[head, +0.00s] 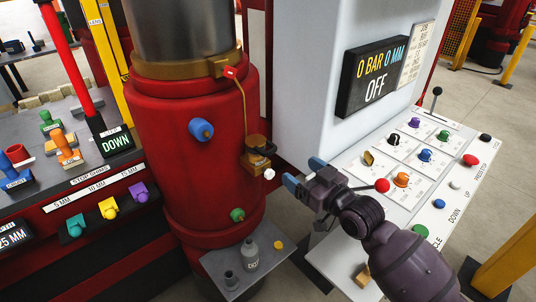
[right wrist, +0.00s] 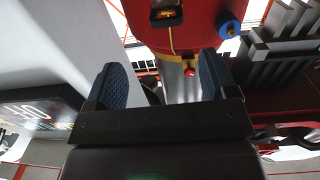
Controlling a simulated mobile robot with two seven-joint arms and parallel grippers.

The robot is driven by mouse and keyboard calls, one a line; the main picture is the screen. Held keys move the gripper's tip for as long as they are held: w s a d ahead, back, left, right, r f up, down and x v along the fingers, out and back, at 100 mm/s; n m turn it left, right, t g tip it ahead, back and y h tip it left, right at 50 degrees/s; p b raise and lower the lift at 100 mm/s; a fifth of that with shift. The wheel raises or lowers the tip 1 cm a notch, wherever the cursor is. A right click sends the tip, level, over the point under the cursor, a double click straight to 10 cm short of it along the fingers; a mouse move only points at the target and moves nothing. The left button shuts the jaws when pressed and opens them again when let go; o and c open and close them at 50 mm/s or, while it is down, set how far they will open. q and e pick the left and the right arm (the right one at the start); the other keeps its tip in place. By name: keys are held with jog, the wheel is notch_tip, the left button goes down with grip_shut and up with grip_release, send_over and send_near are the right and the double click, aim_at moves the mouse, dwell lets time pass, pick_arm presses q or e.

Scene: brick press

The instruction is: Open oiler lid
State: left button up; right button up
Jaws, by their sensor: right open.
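The oiler (head: 257,158) is a small brass cup on the right side of the red cylinder, with a brown cap-like lid (head: 257,142) on top. The lid looks closed. My right gripper (head: 304,172) is to the right of the oiler and apart from it, its two blue fingertips open and nothing between them. In the right wrist view, the open fingers (right wrist: 161,82) frame the cylinder, and what appears to be the oiler (right wrist: 166,14) shows at the top edge, beyond the fingertips. My left gripper is not in view.
A white control panel (head: 397,208) with several coloured knobs lies under my right arm. A grey shelf (head: 222,263) below carries bottles.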

aim_at(272, 153)
jog(key=shift+y, duration=0.3)
jog(key=x, duration=0.9)
jog(key=shift+w+a+p, duration=0.15)
jog(key=shift+a+p, duration=0.15)
jog(key=shift+a, duration=0.15)
jog(key=shift+w+a, duration=0.3)
jog(key=shift+w, duration=0.1)
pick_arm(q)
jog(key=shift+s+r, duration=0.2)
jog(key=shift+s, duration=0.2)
pick_arm(e)
jog(key=shift+c, duration=0.2)
jog(key=c, duration=1)
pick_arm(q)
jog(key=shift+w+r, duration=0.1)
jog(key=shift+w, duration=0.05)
pick_arm(e)
jog(key=shift+w, duration=0.1)
jog(key=shift+c, duration=1.3)
